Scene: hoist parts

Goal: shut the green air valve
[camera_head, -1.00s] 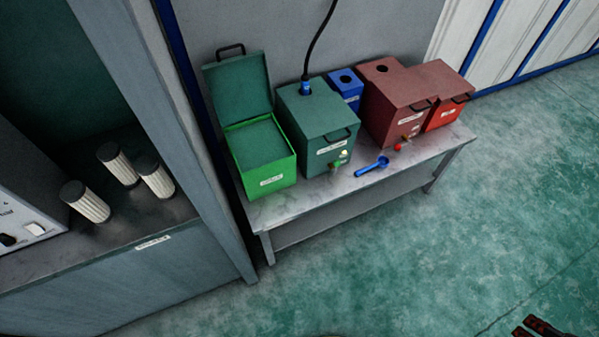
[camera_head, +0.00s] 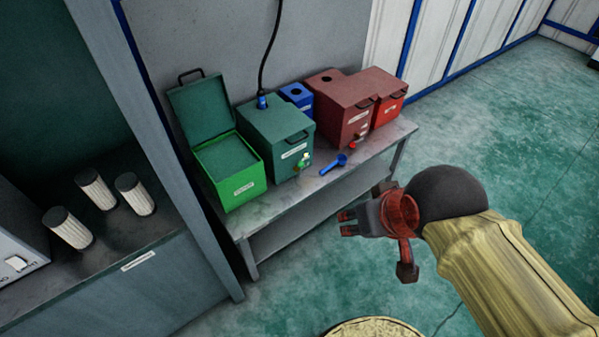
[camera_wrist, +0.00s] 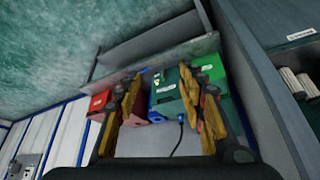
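The green air valve (camera_head: 298,166) is a small green part low on the front of the dark green box (camera_head: 272,125), beside a pale yellowish-white part. Its handle position is too small to read. The dark green box also shows between my fingers in the wrist view (camera_wrist: 187,85). My gripper (camera_head: 376,240) is in front of the bench, right of the valve and apart from it. In the wrist view, its two fingers (camera_wrist: 160,100) are spread with nothing held between them.
A black hose (camera_head: 270,45) enters the dark green box. White cylinders (camera_head: 95,188) stand on the left cabinet. The right floor is clear.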

